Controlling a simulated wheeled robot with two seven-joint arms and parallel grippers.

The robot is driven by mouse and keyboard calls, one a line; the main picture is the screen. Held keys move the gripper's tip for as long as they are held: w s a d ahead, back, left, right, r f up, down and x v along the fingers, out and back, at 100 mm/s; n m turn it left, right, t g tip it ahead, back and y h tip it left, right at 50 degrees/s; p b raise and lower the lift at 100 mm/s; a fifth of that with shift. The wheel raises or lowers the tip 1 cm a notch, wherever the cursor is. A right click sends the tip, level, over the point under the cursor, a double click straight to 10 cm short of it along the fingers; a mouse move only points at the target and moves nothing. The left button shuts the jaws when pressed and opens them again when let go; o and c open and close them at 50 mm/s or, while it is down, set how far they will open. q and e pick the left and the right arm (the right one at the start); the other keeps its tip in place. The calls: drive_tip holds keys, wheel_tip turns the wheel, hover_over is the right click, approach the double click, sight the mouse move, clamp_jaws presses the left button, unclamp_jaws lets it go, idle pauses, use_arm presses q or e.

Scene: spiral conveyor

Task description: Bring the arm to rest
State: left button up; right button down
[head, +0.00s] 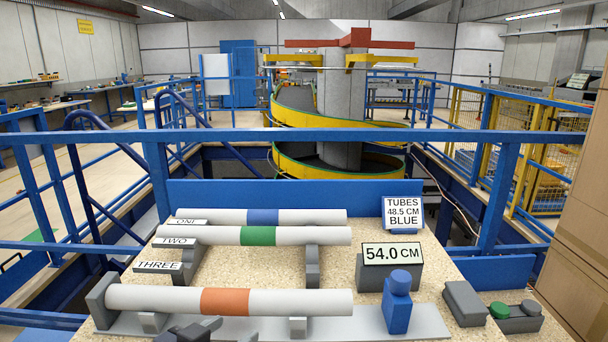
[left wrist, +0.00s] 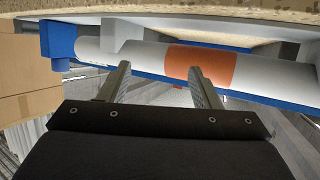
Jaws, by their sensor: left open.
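My left gripper (head: 205,332) shows only in part at the bottom edge of the head view, in front of the tube with the orange band. In the left wrist view my left gripper (left wrist: 160,76) is open, with nothing between its fingers. Contact with the tube cannot be seen. My right gripper is in neither view.
A green-banded tube (head: 310,236) and a blue-banded tube (head: 320,217) lie behind on the speckled table (head: 345,268). A 54.0 CM display (head: 393,254), a blue block (head: 397,302) and a grey button box (head: 520,322) stand right. A blue rail (head: 350,136) crosses behind.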

use_arm(q)
drive_tip(key=s+a+f+n+g+y, duration=0.2)
drive_tip(key=s+a+f+n+y, duration=0.1)
drive_tip(key=a, duration=0.3)
drive_tip(key=s+a+f+n+g, duration=0.1)
drive_tip(key=s+f+n+g, duration=0.15)
drive_tip(key=s, duration=0.35)
drive_tip(key=s+a+f+n+g, duration=0.1)
drive_tip(key=s+a+f+g, duration=0.15)
drive_tip(key=s, duration=0.45)
wheel_tip(320, 180, up, 15)
drive_tip(key=s+d+p, duration=0.1)
drive_tip(key=p, duration=1.4)
drive_tip(key=shift+d+h, duration=0.15)
drive_tip(key=shift+h, duration=0.15)
